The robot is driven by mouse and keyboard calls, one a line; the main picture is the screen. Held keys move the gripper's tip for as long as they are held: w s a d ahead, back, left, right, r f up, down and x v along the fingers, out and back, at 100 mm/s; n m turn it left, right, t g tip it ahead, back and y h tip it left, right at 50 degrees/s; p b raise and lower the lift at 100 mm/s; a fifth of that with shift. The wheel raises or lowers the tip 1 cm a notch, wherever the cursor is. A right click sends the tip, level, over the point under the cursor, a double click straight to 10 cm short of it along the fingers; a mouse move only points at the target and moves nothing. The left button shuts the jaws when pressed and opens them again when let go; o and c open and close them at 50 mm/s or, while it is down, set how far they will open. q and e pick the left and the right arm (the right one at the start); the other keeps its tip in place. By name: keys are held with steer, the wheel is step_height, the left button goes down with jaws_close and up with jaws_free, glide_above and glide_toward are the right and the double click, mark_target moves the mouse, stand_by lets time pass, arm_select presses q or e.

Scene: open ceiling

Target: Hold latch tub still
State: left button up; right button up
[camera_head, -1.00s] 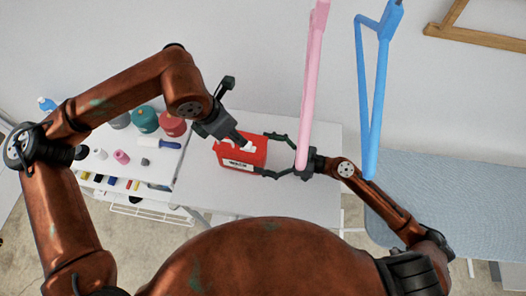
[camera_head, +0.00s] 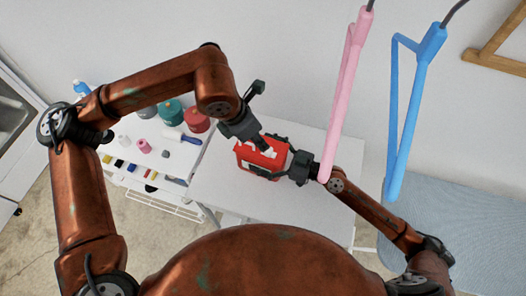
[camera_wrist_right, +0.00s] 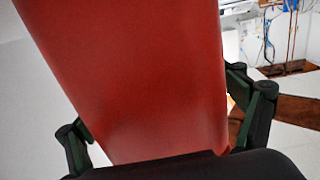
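The red latch tub (camera_head: 246,158), with white parts on top, stands on the white table. My right gripper (camera_head: 275,158) is up against it from the right, with a dark finger along each of two sides. In the right wrist view the tub's red wall (camera_wrist_right: 135,80) fills the middle between the two fingers. Both fingers are very near or touching it; whether they press on it cannot be told. My left gripper (camera_head: 261,115) is above the tub with its fingers wide apart, the lower one at the white part on top.
A pink hanging lamp-like bar (camera_head: 345,95) and a blue one (camera_head: 408,115) hang close to my right arm. A white shelf (camera_head: 170,160) at left holds several jars and small items. The white table (camera_head: 225,190) is clear in front of the tub.

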steer(key=c, duration=1.7)
arm_select(q)
steer(key=shift+c, duration=0.8)
steer(key=shift+w+a+f+m+g, duration=0.2)
steer(key=shift+w+a+m+g, duration=0.1)
steer(key=shift+w+m+g, duration=0.4)
steer(key=c, duration=0.5)
arm_select(e)
steer(key=shift+c, duration=0.2)
arm_select(q)
steer(key=w+a+m+g+h, duration=0.1)
steer(key=w+m, duration=0.1)
steer(key=m, duration=0.1)
steer(key=a+m+g+h, duration=0.1)
steer(key=shift+w+a+f+m+g+h, duration=0.25)
steer(key=shift+w+a+m+g+h, duration=0.05)
steer(key=shift+w+a+m, duration=0.1)
jaws_close()
steer(key=shift+w+a+f+m+g+h, duration=0.15)
steer(key=shift+w+a+m+g+h, duration=0.2)
steer(key=shift+w+a+m+h, duration=0.35)
steer(key=shift+w+a+f+m+g+h, duration=0.1)
steer(key=shift+w+a+m+g+h, duration=0.25)
steer(key=shift+a+m, duration=0.55)
steer(key=shift+w+a+f+m+g+h, duration=0.15)
steer(key=shift+w+a+m+g+h, duration=0.25)
steer(key=shift+w+a+m, duration=0.4)
steer(key=shift+s+d, duration=0.15)
steer(key=shift+s, duration=0.05)
